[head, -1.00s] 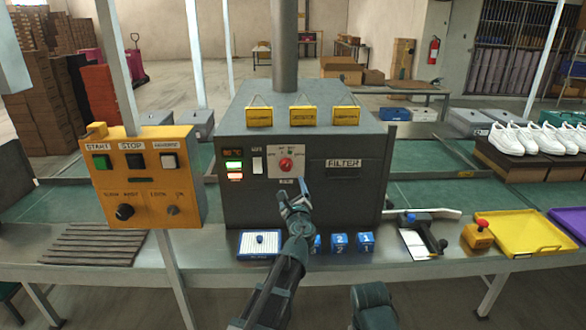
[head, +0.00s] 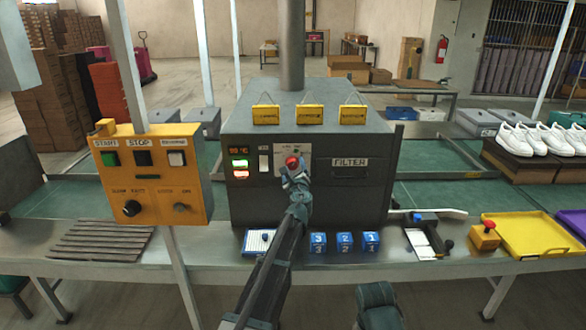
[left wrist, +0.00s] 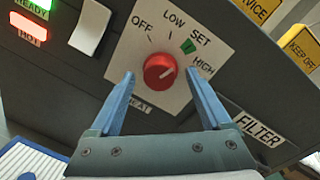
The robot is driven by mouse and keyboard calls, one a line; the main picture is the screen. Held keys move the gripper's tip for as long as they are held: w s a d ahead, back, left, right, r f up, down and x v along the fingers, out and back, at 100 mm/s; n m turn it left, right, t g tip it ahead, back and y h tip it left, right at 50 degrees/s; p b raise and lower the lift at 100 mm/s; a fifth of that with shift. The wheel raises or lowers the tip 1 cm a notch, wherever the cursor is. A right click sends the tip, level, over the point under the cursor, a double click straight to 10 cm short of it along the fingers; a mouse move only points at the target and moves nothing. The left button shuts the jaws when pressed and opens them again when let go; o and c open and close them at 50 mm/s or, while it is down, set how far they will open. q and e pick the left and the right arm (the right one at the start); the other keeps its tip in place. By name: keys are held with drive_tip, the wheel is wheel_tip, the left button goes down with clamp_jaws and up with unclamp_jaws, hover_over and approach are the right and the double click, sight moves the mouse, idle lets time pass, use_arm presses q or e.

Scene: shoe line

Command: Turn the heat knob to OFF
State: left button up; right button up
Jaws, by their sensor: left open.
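The red heat knob (left wrist: 160,71) sits on a white plate (left wrist: 132,50) marked OFF, LOW, SET and HIGH. A light mark on the knob points toward HIGH, and a green patch lies by SET. In the head view the knob (head: 292,162) is on the front of the grey machine (head: 340,200). My left gripper (left wrist: 160,85) is open, its blue fingers on either side of and just below the knob, not visibly gripping it. In the head view the left gripper (head: 294,180) covers the plate's lower part.
A white rocker switch (left wrist: 90,27) and lit READY (left wrist: 38,5) and HOT (left wrist: 28,28) lamps are left of the knob. The FILTER handle (head: 350,172) is to its right. Numbered blue blocks (head: 344,242) stand on the bench below.

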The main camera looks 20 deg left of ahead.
use_arm(q)
drive_tip(key=shift+w+a, duration=0.15)
drive_tip(key=shift+w, duration=0.3)
clamp_jaws()
